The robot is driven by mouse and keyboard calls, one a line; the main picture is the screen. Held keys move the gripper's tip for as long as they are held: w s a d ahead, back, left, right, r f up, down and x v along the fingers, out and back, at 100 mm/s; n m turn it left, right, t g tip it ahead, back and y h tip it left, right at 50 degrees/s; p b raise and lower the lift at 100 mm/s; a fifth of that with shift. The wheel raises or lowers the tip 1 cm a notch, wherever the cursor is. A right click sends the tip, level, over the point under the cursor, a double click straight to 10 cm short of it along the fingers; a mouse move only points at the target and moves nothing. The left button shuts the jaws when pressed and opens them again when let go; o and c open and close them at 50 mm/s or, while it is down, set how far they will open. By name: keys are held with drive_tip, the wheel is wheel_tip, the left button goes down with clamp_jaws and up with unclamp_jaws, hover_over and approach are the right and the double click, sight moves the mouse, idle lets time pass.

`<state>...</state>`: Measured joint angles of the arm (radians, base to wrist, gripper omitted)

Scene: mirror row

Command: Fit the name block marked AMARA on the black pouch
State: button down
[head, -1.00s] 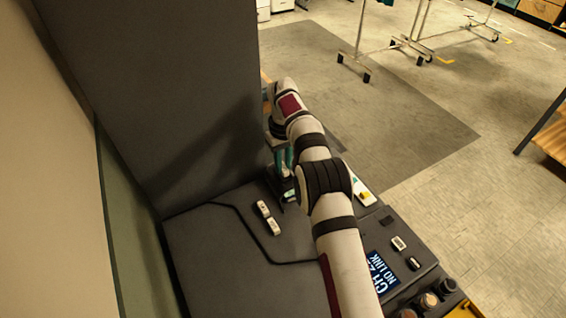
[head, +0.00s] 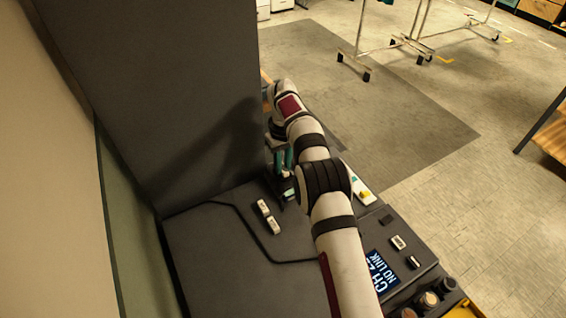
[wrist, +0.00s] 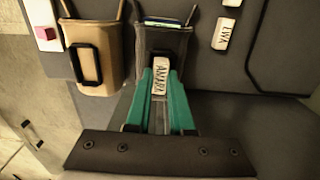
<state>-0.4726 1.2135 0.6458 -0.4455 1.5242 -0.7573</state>
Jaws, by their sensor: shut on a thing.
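My gripper (wrist: 161,82) has teal fingers and is shut on the white name block marked AMARA (wrist: 160,77). The black pouch (wrist: 176,42) hangs in the upper middle of the wrist view, with a teal-edged item showing at its top. The block is in front of the pouch's lower front. A dark frame (wrist: 163,55) on the pouch shows just above the block; I cannot tell whether the block touches it. In the head view my gripper (head: 283,163) is small beside the dark panel, and neither the held block nor the pouch is clear.
A tan pouch (wrist: 100,58) with an empty black frame hangs left of the black pouch. A white block marked LIVA (wrist: 222,34) lies to the right, with another block (wrist: 231,3) beyond it. A tall dark panel (head: 160,90) stands beside the arm.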

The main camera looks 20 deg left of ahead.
drive_tip(key=shift+f, duration=0.1)
drive_tip(key=c, duration=0.7)
unclamp_jaws()
wheel_tip(320, 180, up, 7)
drive_tip(key=shift+r, duration=0.2)
